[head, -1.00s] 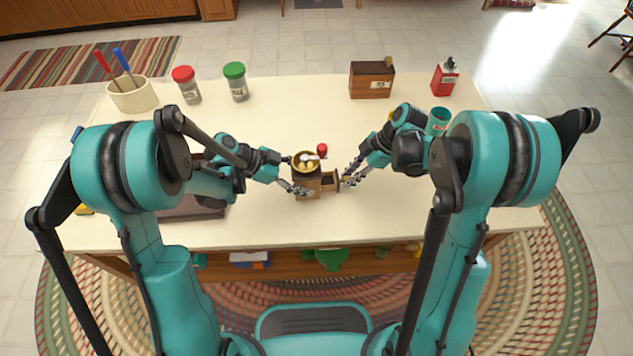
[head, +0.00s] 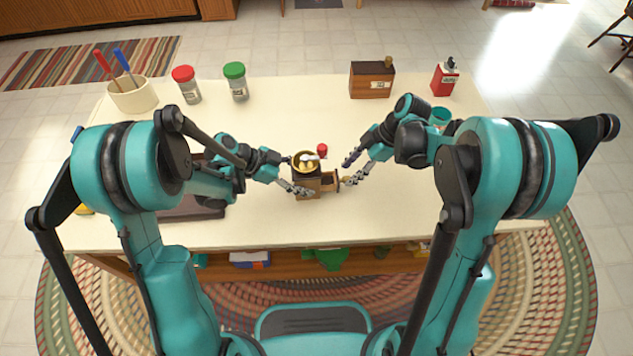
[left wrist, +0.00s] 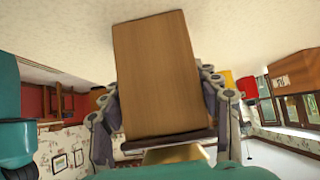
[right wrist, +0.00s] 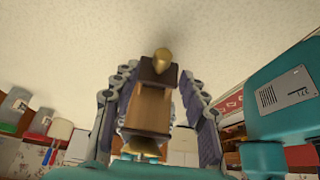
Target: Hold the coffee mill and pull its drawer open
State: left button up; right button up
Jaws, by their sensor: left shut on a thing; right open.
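The coffee mill (head: 306,184) stands upright on the table, a wooden box with a brass bowl on top and a crank with a red knob (head: 322,150). Its drawer (head: 330,181) sticks out to the right, pulled open. My left gripper (head: 298,186) is shut on the mill's body from the left; the wooden body (left wrist: 158,75) fills the space between its fingers in the left wrist view. My right gripper (head: 348,172) is open just right of the drawer, apart from it. In the right wrist view the drawer's brass knob (right wrist: 162,58) shows beyond the spread fingers.
A red-lidded jar (head: 187,85), a green-lidded jar (head: 236,82) and a utensil crock (head: 133,95) stand at the back left. A wooden box (head: 371,80) and a red tin (head: 445,78) stand at the back right. The front middle is clear.

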jog(key=shift+r, duration=2.05)
